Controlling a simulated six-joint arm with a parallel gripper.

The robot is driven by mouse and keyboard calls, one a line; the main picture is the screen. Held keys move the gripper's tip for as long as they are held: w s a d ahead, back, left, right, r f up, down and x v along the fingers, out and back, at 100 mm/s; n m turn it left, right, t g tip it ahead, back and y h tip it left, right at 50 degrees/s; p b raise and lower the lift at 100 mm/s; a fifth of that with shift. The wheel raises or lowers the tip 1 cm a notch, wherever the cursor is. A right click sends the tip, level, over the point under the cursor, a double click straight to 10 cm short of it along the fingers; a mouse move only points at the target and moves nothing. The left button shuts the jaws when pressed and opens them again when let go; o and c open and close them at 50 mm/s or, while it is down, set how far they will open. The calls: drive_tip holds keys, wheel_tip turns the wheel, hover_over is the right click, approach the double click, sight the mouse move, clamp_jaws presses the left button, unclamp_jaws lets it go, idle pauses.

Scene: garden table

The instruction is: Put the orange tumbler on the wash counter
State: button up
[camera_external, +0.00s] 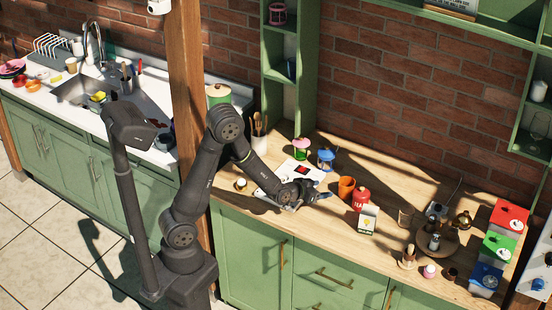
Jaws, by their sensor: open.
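The orange tumbler (346,188) stands upright on the wooden counter, left of a red canister. My gripper (322,195) is open, low over the wooden counter just left of the tumbler, its fingers pointing toward it. Nothing shows between the fingers, and I see a small gap to the tumbler. The wash counter (148,88) is the white top at the far left, with a sink (78,91) and tap.
A red canister (361,199) and a small white-and-green box (369,218) stand close right of the tumbler. Pink and blue lanterns (325,159) stand behind it. A wooden post (186,80) rises between the two counters. The wash counter holds dishes, a rack and utensils.

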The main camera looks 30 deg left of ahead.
sight(341, 186)
drive_tip(key=x, duration=0.8)
drive_tip(key=shift+r+x, duration=0.1)
drive_tip(key=shift+x, duration=1.3)
drive_tip(key=shift+r+x, duration=0.15)
drive_tip(key=shift+x, duration=1.3)
drive_tip(key=c, duration=0.7)
drive_tip(key=shift+r, duration=0.1)
